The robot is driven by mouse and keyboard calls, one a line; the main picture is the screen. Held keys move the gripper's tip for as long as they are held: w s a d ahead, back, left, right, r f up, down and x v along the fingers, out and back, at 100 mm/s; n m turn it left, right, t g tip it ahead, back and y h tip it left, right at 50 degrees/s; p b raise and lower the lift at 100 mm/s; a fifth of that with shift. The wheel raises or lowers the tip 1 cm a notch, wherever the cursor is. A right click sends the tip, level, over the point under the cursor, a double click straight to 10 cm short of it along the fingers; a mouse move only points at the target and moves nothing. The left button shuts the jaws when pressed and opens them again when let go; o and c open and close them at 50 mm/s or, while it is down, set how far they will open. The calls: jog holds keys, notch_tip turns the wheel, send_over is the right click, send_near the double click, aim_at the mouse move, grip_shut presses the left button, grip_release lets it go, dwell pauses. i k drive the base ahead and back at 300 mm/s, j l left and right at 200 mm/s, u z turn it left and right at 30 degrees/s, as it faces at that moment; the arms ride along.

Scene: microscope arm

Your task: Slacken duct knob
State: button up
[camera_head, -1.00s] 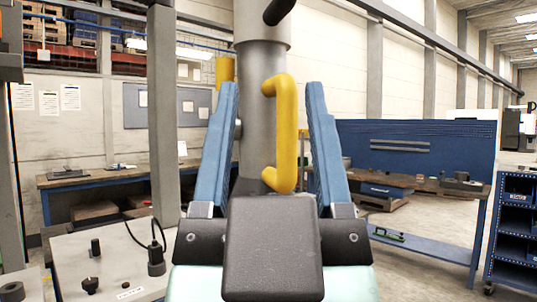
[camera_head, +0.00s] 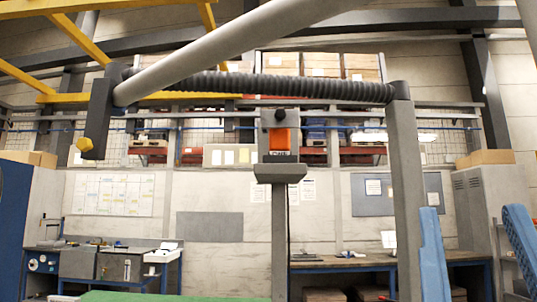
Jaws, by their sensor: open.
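A yellow faceted knob (camera_head: 84,145) sticks out from the lower part of a dark bracket (camera_head: 97,117) at the upper left. The bracket hangs at the end of a thick grey tube (camera_head: 240,50) that slants up to the right. My gripper (camera_head: 471,212) shows only as two blue fingers at the lower right. They stand well apart, with nothing seen between them. The gripper is lower than the knob in the picture and far to its right, not touching it. The gripper's base is out of frame.
A ribbed black hose (camera_head: 270,86) runs from the bracket to a grey post (camera_head: 405,180). Benches (camera_head: 345,262) and a whiteboard (camera_head: 114,194) stand behind. Yellow beams (camera_head: 75,35) cross the upper left.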

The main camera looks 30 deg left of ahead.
aim_at(85, 144)
jog(key=u, duration=1.8)
